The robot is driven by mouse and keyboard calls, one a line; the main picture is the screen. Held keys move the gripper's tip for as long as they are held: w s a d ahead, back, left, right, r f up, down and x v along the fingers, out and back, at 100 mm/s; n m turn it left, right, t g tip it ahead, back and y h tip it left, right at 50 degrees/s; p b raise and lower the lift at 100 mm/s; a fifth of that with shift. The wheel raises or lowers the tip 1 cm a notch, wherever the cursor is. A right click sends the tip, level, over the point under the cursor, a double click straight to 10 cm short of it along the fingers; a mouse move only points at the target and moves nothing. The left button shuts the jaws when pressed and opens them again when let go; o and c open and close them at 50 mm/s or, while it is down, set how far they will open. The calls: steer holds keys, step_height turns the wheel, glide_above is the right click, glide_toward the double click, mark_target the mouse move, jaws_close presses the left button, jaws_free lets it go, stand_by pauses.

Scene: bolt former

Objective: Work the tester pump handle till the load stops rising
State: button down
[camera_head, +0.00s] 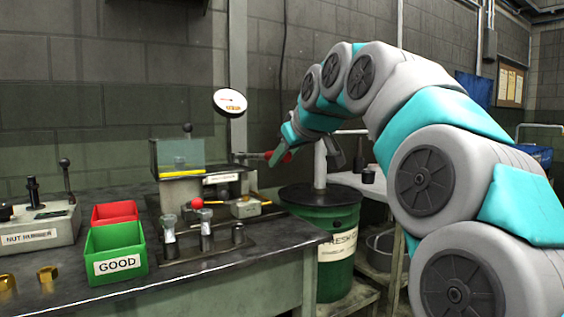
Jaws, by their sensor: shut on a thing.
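The bench tester (185,190) stands at the back of the bench, with a clear guard and a yellow strip on it. A round white dial (230,102) with red marking is above it; its needle is too small to read. The pump handle (249,156) sticks out to the right of the tester, about level, with a red grip at its end. My gripper (276,157) is shut on the pump handle at this red end. My gripper partly hides the grip, and the far finger is hard to make out.
A green GOOD bin (117,262), a red bin (115,212) and a nut runner box (40,225) are on the left. A green drum (325,225) stands right of the bench, below my arm.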

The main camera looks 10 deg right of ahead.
step_height(320, 180, down, 6)
steer(key=t+b, duration=0.2)
steer(key=b, duration=0.3)
steer(key=shift+s+y, duration=0.1)
steer(key=shift+y, duration=0.2)
steer(key=shift+f+t+b, duration=0.4)
steer(key=shift+f+b, duration=0.35)
steer(key=c, duration=0.6)
jaws_free()
steer(key=shift+r, duration=0.1)
steer(key=v, duration=0.7)
steer(key=shift+s+d+p, duration=0.1)
steer(key=shift+s+p, duration=0.1)
steer(key=shift+p, duration=0.1)
steer(key=shift+s, duration=0.1)
steer(key=shift+s, duration=0.1)
